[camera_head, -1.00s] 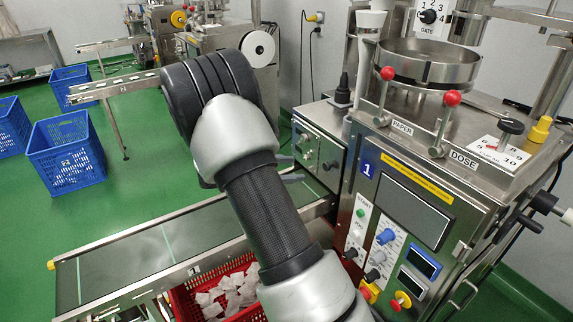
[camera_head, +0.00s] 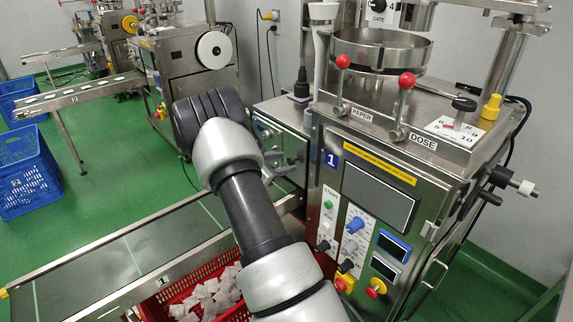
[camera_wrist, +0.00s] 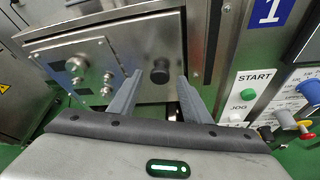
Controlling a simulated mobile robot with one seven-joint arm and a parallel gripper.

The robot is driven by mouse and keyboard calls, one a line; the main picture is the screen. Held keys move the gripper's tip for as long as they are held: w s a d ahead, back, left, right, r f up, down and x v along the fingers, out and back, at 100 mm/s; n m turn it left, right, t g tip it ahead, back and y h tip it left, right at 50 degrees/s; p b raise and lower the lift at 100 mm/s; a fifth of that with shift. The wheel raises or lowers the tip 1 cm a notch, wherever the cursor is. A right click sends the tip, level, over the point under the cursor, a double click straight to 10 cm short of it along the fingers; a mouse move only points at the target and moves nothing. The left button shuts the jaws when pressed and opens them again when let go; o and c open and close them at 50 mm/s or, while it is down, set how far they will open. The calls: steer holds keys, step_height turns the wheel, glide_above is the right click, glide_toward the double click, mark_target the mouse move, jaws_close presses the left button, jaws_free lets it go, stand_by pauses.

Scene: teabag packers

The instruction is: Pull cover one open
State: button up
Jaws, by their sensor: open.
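Cover one seems to be the flat steel panel (camera_wrist: 150,40) with a round black knob (camera_wrist: 159,72) on the side of the machine marked 1. It looks closed in the wrist view. My gripper (camera_wrist: 160,76) is open, its two grey fingers pointing at the panel with the knob between their tips in the picture. I cannot tell whether the fingers reach around the knob or stop short of it. In the head view my gripper (camera_head: 280,163) is beside the machine's left face, and my arm hides part of that area.
The START and JOG panel (camera_wrist: 245,98) is at the right. Below my arm are a conveyor (camera_head: 90,262) and a red crate (camera_head: 158,308) of teabags. Blue crates (camera_head: 28,185) stand at the left.

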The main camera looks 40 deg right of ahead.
steer(key=shift+x, duration=1)
jaws_close()
steer(key=shift+a, duration=0.15)
